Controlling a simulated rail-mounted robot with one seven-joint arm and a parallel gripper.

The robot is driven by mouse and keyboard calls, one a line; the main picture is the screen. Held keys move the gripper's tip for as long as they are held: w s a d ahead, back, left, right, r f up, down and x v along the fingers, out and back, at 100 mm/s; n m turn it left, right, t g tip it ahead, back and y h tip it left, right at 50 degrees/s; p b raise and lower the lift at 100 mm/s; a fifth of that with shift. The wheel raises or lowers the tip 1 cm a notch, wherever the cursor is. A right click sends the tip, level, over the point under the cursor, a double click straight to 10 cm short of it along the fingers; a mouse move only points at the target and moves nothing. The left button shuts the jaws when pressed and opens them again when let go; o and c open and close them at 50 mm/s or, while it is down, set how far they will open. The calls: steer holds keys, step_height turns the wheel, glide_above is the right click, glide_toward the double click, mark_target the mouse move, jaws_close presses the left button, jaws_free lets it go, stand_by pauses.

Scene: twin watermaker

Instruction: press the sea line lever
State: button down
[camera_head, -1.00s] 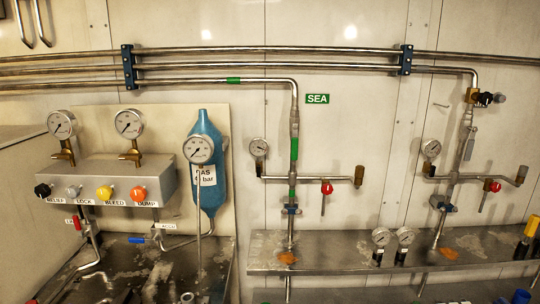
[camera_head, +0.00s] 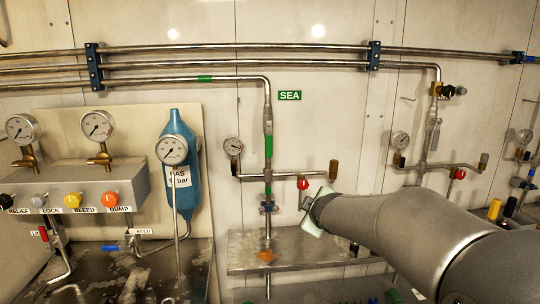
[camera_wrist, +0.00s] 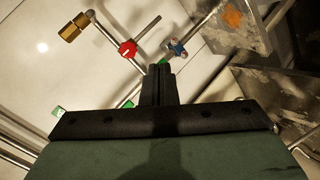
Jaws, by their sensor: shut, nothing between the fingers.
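The sea line is the upright steel pipe with green bands (camera_head: 268,147) beside the green SEA sign (camera_head: 289,95). A slim grey fitting sits on it between the bands; I cannot tell its lever apart from the pipe. Lower on the pipe is a small blue-bodied valve (camera_head: 267,207), also in the wrist view (camera_wrist: 177,48). A red knob with a thin stem (camera_head: 303,183) hangs on the side branch; it shows in the wrist view (camera_wrist: 128,48). My gripper (camera_head: 306,202) is right of the pipe, below the red knob. In the wrist view its dark fingers (camera_wrist: 158,80) are shut and empty, overlapping the pipe.
A brass-ended branch (camera_head: 333,170) and a gauge (camera_head: 233,147) flank the pipe. A steel shelf (camera_head: 247,262) juts out below. A similar pipe with a red knob (camera_head: 459,173) stands right. A control box (camera_head: 85,187) and blue gas bottle (camera_head: 178,150) are left.

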mark_target(269, 139)
steer(key=w+a+r+n+t+y, duration=0.3)
steer(key=w+a+r+n+y, duration=0.4)
steer(key=w+a+n, duration=0.3)
steer(key=w+a+r, duration=0.1)
steer(key=a, duration=0.2)
steer(key=shift+a+r+n+t, duration=0.2)
steer(key=shift+a+n+t, duration=0.05)
steer(key=shift+n+t, duration=0.15)
steer(key=p+x, duration=0.4)
steer(key=x, duration=0.6)
steer(key=shift+w+d+p, duration=0.15)
steer(key=shift+d+p, duration=0.25)
steer(key=shift+d, duration=0.6)
steer(key=shift+w+d+p, duration=0.15)
steer(key=shift+d+p, duration=0.25)
steer(key=shift+d, duration=0.6)
